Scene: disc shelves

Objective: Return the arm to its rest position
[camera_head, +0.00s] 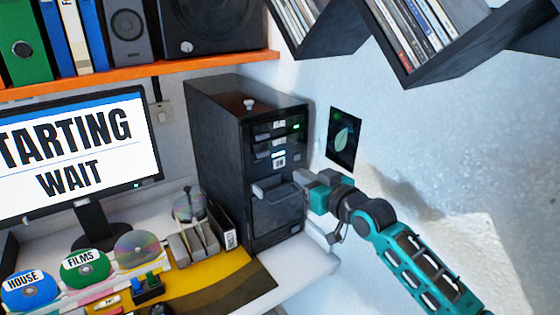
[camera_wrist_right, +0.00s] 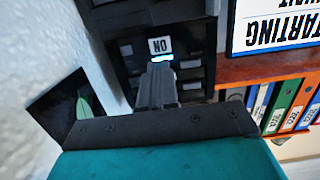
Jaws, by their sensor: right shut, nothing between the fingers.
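My right arm comes in from the lower right of the head view, with teal and grey links. Its right gripper (camera_head: 262,188) is shut and empty, in front of the black computer tower (camera_head: 218,130). In the right wrist view the closed gripper fingers (camera_wrist_right: 158,72) point at the tower front, just under a white "ON" label (camera_wrist_right: 160,45) and a small lit strip. I cannot tell whether the fingertips touch the tower. A green light shows on the tower's upper front. My left gripper is not in view.
A monitor (camera_head: 75,150) reading "STARTING WAIT" stands left of the tower. Labelled discs (camera_head: 87,268) and a small rack lie on the desk. An orange shelf (camera_head: 140,77) and dark disc shelves (camera_head: 440,65) hang above. A leaf poster (camera_head: 344,139) is on the white wall.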

